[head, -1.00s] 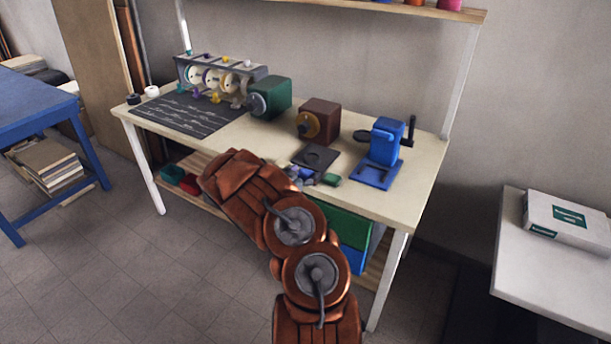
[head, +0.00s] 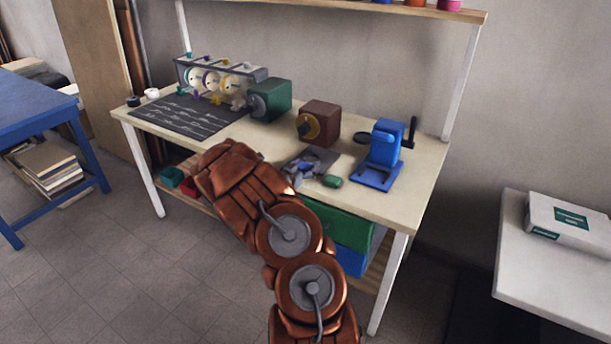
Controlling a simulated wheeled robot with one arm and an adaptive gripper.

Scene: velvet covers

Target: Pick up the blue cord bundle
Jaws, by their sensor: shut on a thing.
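My gripper (head: 311,170), at the end of my copper-coloured arm, is over the front middle of the cream workbench (head: 405,205). It is small in the head view and partly behind my arm. It is shut on a small blue thing, which looks like the blue cord bundle (head: 306,167). Most of the bundle is hidden by the fingers. It appears just above the dark square pad (head: 326,155); the exact gap cannot be told. A small green piece (head: 331,181) lies on the bench just right of the gripper.
A brown box with a dial (head: 320,122) and a green box (head: 271,98) stand behind. A blue hand-cranked device (head: 382,155) stands to the right. A spool rack (head: 213,82) and dark mat (head: 187,115) are at the left. The bench's front right is clear.

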